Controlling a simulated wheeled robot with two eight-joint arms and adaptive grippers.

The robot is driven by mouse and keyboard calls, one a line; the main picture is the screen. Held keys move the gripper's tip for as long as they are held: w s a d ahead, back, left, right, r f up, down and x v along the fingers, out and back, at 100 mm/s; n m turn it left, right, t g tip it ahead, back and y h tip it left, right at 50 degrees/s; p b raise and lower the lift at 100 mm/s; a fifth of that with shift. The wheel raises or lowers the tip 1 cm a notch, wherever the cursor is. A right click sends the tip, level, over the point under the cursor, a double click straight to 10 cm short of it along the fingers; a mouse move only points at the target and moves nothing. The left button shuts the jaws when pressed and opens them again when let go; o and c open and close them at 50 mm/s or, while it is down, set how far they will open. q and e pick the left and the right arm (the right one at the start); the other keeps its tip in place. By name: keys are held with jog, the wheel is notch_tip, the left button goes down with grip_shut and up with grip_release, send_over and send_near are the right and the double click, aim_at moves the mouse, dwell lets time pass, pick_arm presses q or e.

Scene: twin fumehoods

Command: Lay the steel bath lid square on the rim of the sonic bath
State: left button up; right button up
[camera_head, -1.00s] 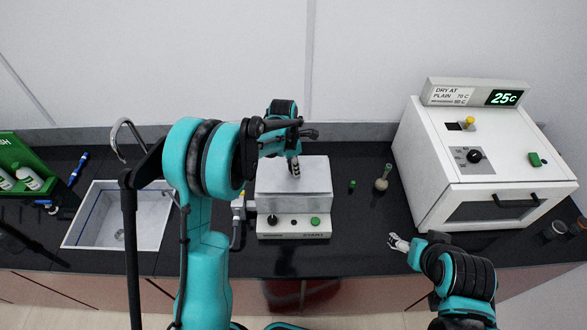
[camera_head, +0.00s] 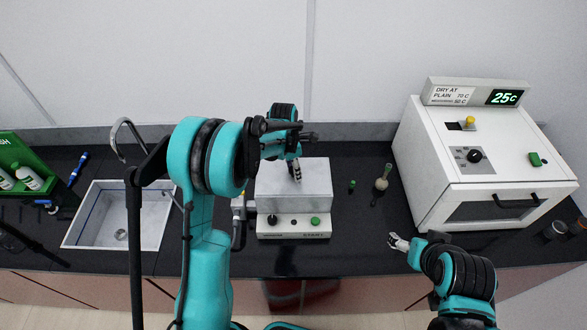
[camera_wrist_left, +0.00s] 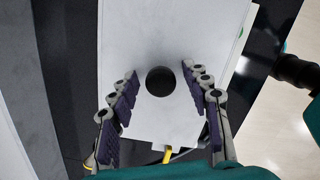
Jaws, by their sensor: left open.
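The steel bath lid (camera_head: 315,175) is a pale grey plate lying over the top of the sonic bath (camera_head: 293,228), with its edges looking roughly in line with the bath. In the left wrist view the lid (camera_wrist_left: 165,35) fills the middle, with a round black knob (camera_wrist_left: 160,81) on it. My left gripper (camera_head: 297,176) points down over the lid. In the left wrist view its fingers (camera_wrist_left: 163,95) are open on either side of the knob, with gaps to it. My right gripper (camera_head: 396,242) is empty, low over the counter to the right of the bath; its finger gap is too small to judge.
A sink (camera_head: 118,215) with a tap lies left of the bath. A small flask (camera_head: 382,183) and a green cap (camera_head: 352,185) stand to its right. A white oven (camera_head: 480,160) stands farther right.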

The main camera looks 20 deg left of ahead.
aim_at(290, 170)
pick_arm(q)
notch_tip(290, 170, up, 12)
jog(key=a, duration=0.1)
jog(key=s+r+m+t, duration=0.2)
jog(key=s+r+m, duration=0.4)
jog(key=s+m, duration=0.25)
jog(key=s+f+m+t+y, duration=0.1)
jog(key=s+m+t, duration=0.3)
jog(key=s+m, duration=1.3)
jog(key=shift+s+d+f, duration=0.15)
jog(key=shift+d+f, duration=0.2)
jog(key=shift+d, duration=0.05)
notch_tip(290, 170, down, 23)
jog(key=b, duration=2.3)
